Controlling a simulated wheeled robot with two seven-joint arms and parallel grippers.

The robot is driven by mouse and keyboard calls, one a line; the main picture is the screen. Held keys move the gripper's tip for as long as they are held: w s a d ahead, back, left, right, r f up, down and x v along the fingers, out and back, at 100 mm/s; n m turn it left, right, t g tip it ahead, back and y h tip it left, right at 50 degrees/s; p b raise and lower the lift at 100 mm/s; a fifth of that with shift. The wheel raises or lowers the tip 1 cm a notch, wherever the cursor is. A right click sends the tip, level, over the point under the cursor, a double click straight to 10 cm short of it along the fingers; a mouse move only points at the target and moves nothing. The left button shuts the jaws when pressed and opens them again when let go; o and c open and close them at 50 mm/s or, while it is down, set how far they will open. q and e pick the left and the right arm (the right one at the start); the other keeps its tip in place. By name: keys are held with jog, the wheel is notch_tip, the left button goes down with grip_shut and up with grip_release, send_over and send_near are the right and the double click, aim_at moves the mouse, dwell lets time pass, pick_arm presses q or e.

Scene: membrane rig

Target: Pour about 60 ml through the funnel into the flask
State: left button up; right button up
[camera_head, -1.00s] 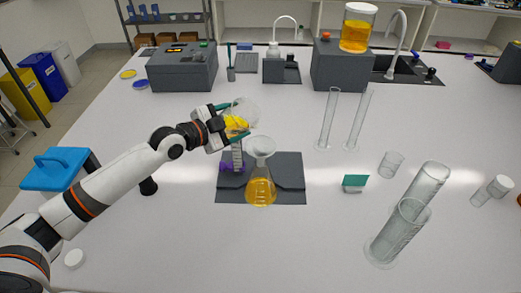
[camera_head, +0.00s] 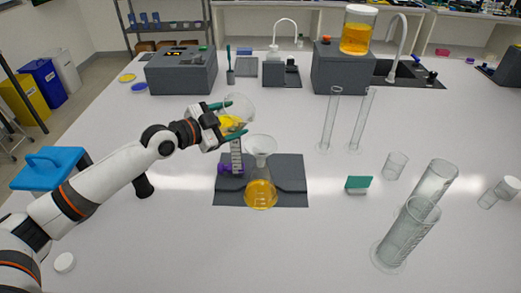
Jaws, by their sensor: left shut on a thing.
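My left gripper (camera_head: 220,122) is shut on a clear glass beaker (camera_head: 240,106) with yellow-orange liquid in it. It holds the beaker tilted, above and a little left of the funnel. The clear funnel (camera_head: 261,146) sits in the neck of the flask (camera_head: 261,194). The flask holds orange liquid in its lower part and stands on a dark grey mat (camera_head: 291,198). I cannot make out a stream between beaker and funnel. My right gripper does not show.
A ruler-like scale with a purple base (camera_head: 229,169) stands left of the funnel. Two slim cylinders (camera_head: 328,120) stand behind to the right, with larger cylinders (camera_head: 405,236) at front right. A small green-topped block (camera_head: 358,184) lies right of the mat. The front middle is clear.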

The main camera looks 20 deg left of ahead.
pick_arm(q)
jog(key=shift+w+a+f+n+t+h+b, duration=0.2)
jog(key=shift+a+n+b, duration=0.55)
jog(key=shift+b, duration=1)
jog(key=shift+w+a+f+n+t+h+b, duration=0.15)
jog(key=shift+a+n+b, duration=0.55)
jog(key=shift+b, duration=1.05)
jog(key=shift+w+a+f+n+t+h+b, duration=0.2)
jog(key=shift+a+n+b, duration=0.55)
jog(key=shift+b, duration=1)
jog(key=shift+w+a+r+n+b, duration=0.2)
jog(key=shift+a+n+b, duration=0.15)
jog(key=shift+n+b, duration=0.45)
jog(key=shift+a, duration=0.15)
jog(key=shift+r, duration=0.1)
